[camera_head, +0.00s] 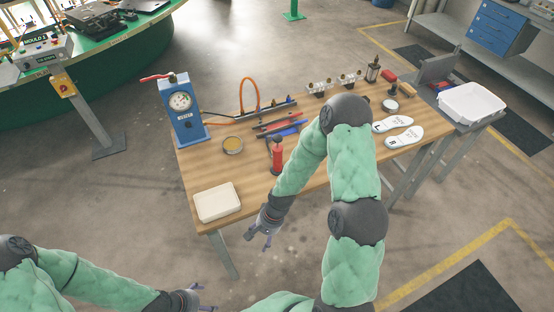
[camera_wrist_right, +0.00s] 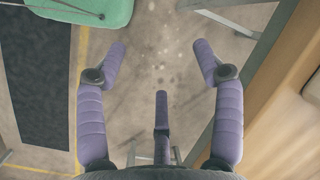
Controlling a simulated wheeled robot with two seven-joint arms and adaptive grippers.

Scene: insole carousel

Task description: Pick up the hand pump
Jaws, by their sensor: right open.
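A small upright red cylinder with a dark top (camera_head: 277,158), which looks like the hand pump, stands near the front edge of the wooden table (camera_head: 255,185). A blue unit with a dial gauge and red lever (camera_head: 183,110) stands at the table's back left corner. My right gripper (camera_head: 266,238) is open and empty, in front of the table edge and apart from the red cylinder. In the right wrist view its purple fingers (camera_wrist_right: 160,65) are spread over bare floor. My left gripper (camera_head: 200,299) is at the bottom edge, small and partly cut off; its opening is unclear.
My right arm covers part of the tabletop.

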